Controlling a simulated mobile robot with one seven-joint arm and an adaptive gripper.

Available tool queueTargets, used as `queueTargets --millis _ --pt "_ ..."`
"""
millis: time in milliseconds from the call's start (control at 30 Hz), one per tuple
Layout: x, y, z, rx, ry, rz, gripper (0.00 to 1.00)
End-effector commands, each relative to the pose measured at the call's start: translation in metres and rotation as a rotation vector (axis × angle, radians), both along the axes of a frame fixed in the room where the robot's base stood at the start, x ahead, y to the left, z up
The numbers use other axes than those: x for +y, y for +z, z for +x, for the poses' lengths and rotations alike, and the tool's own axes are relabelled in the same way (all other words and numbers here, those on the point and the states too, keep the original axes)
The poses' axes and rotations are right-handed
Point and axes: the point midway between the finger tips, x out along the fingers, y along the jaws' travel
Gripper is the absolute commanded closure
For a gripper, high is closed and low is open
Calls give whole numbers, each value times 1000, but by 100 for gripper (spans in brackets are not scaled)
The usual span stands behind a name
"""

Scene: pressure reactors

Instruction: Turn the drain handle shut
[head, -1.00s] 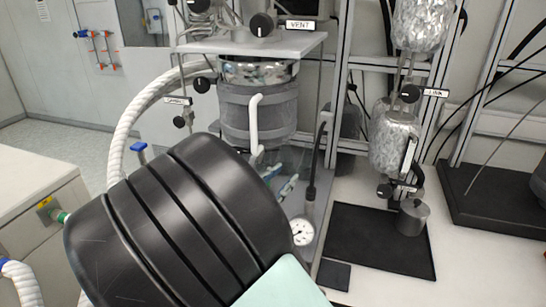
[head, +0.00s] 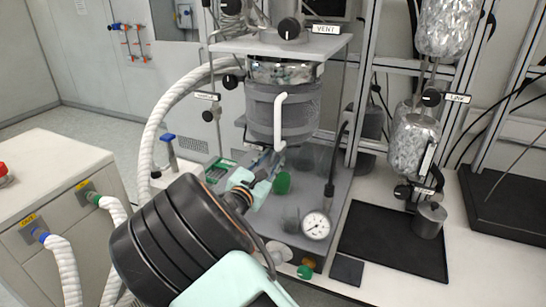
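My gripper (head: 262,168) is in the middle of the head view, beyond my black wrist, with pale mint parts at its base. It is below the jacketed grey reactor vessel (head: 265,108), and its fingertips are too small and partly hidden to judge. A white bent handle (head: 280,122) hangs down the front of that vessel, its lower end close to my gripper; I cannot tell if they touch. A pale lever (head: 428,160) stands beside the lower foil-wrapped vessel at the right, near a small label (head: 424,190) I cannot read. No readable label marks the drain handle.
A green knob (head: 282,183) is just right of my gripper. A pressure gauge (head: 316,225) stands further right. A thick white hose (head: 150,135) curves at the left. A black mat (head: 385,245) lies under a metal cup (head: 430,219). Metal frame posts rise behind.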

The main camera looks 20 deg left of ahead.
Motion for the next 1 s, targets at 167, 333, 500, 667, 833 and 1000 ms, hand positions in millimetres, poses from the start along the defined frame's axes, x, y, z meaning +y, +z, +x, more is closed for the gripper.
queueTargets --millis 167,333,500,667,833,1000 --pt "-1 0 9 0 0 0 73" --pt "-1 -1 10 0 0 0 73" --pt "-1 -1 9 0 0 0 84" --pt "-1 -1 9 0 -1 0 100" --pt "-1 -1 9 0 -1 0 100" --pt "-1 -2 9 -1 -1 15 100"
